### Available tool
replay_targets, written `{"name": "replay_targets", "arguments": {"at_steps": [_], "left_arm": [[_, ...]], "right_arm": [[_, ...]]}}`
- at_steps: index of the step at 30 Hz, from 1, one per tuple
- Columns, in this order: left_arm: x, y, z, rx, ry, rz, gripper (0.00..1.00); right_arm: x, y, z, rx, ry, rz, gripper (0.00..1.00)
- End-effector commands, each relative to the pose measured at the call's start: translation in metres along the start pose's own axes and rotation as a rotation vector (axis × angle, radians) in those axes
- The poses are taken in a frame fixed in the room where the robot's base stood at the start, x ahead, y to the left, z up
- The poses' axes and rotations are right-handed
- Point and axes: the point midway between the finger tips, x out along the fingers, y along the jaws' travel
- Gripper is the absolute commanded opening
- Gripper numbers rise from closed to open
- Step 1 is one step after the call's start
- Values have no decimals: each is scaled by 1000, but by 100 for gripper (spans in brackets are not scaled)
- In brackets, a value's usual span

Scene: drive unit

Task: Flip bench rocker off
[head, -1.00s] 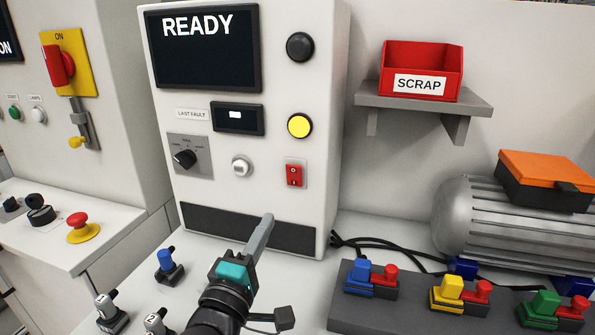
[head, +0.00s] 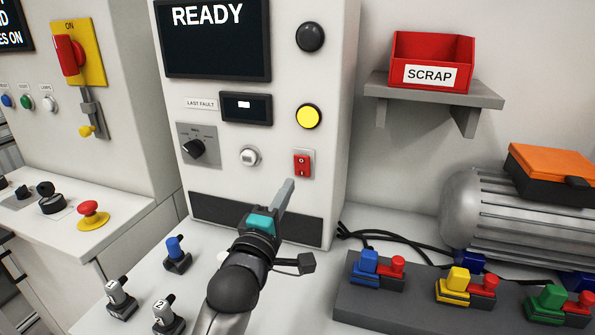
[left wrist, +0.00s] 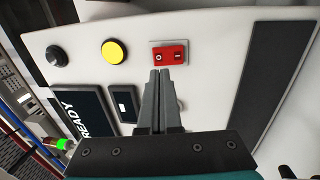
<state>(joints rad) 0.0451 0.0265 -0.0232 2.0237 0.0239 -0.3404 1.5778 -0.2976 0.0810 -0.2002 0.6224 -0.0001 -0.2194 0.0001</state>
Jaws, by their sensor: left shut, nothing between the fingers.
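The bench rocker (head: 302,164) is a small red switch on a grey plate, low on the right of the white cabinet's front, marked O at its top and I below. It also shows in the left wrist view (left wrist: 168,54), just beyond my fingertips. My left gripper (head: 289,184) is shut and empty, its fingers pointing up at the rocker from just below it. In the left wrist view the fingertips (left wrist: 160,71) lie close to the rocker's edge; I cannot tell whether they touch it. My right gripper is not in view.
A yellow button (head: 308,116), a black button (head: 310,37), a white button (head: 249,157) and a rotary selector (head: 194,148) share the panel. The screen (head: 218,45) reads READY. A red scrap bin (head: 430,64) sits on a shelf at right. Blue, yellow and green connectors stand on a block (head: 405,305).

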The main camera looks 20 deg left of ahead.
Motion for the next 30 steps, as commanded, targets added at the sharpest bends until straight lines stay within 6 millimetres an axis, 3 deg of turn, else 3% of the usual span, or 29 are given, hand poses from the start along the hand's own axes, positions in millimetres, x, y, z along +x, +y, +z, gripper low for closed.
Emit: {"name": "replay_targets", "arguments": {"at_steps": [9, 15, 30], "left_arm": [[47, 1, 0, 2, 0, 2, 0], [64, 0, 0, 1, 0, 1, 0], [70, 0, 0, 1, 1, -1, 0]], "right_arm": [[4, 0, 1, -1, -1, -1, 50], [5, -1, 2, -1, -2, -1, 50], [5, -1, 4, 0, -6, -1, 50]]}}
